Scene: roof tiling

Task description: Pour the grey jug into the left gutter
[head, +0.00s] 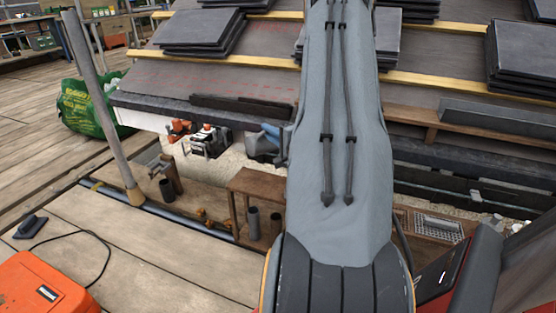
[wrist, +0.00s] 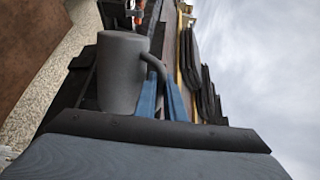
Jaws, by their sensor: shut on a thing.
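A grey jug (wrist: 122,72) fills the middle of the wrist view, its handle on its right side. My gripper (wrist: 165,100) has blue fingers and is shut on the handle. The wrist view is rolled sideways, with the sky at right, and the jug looks tilted in it. In the head view the jug (head: 261,147) shows small, just left of my arm and below the eave. Its mouth and contents are hidden. A dark strip along the left eave (head: 165,108) seems to be the left gutter. My arm hides its right end. No pouring stream shows.
Slate stacks (head: 198,33) lie on the roof battens. An orange-and-white machine (head: 208,141) stands left of the jug. Below are a wooden bench (head: 255,184) and upright dark tubes. A slanted pole (head: 98,95) and green bag (head: 92,108) stand at left. An orange case (head: 42,290) is nearest.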

